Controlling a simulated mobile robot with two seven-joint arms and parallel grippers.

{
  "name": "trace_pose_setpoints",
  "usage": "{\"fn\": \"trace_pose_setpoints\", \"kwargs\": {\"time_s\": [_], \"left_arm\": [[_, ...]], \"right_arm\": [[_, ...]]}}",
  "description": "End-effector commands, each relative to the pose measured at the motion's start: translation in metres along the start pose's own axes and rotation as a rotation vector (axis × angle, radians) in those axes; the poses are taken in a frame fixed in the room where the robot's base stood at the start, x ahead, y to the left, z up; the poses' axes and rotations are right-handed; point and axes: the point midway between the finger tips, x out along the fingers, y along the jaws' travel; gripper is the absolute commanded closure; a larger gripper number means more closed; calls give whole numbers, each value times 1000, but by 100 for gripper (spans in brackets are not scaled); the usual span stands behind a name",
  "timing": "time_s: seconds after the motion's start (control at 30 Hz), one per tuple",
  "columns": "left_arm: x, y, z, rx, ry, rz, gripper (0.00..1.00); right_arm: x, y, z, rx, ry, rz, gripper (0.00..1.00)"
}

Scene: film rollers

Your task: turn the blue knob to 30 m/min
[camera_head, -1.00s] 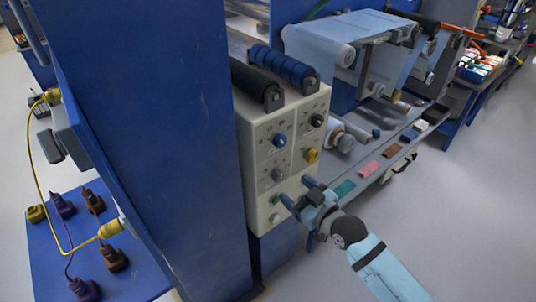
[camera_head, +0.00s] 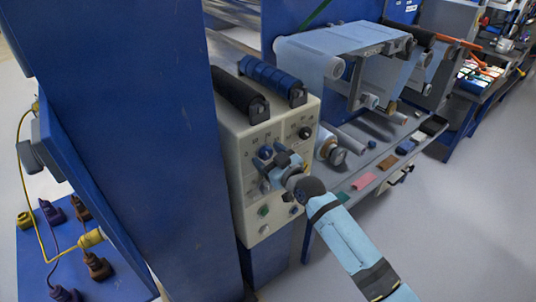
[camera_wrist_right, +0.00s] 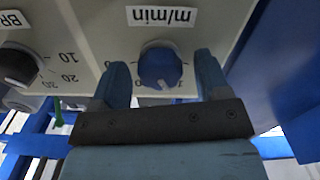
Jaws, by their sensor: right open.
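The blue knob (camera_head: 265,151) is on the front of the cream control panel (camera_head: 237,182), partly hidden by my right gripper in the head view. In the right wrist view the blue knob (camera_wrist_right: 158,66) sits under an "m/min" label, its pale pointer mark toward the bottom of the picture. Its scale numbers are mostly hidden or too small to read. My right gripper (camera_head: 271,158) is open at the panel. In the wrist view its two fingers (camera_wrist_right: 163,80) stand either side of the knob, with a gap visible on each side. My left gripper is not in view.
A black knob (camera_wrist_right: 22,66) with a 10, 20, 30 scale lies to the left in the wrist view. Dark and blue rollers (camera_head: 272,80) lie atop the panel box. A blue post (camera_head: 150,130) stands to its left. Open floor lies at the right.

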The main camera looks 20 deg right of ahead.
Motion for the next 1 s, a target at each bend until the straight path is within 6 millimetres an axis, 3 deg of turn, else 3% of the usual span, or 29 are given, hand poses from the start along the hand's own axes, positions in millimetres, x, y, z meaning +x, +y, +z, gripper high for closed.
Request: {"fn": "trace_pose_setpoints", "kwargs": {"time_s": [0.37,0.57,1.0], "left_arm": [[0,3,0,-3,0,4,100],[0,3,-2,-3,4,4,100],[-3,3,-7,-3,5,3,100]], "right_arm": [[5,0,0,0,0,0,33],[5,0,0,0,0,0,79],[5,0,-1,78,-1,0,80]]}}
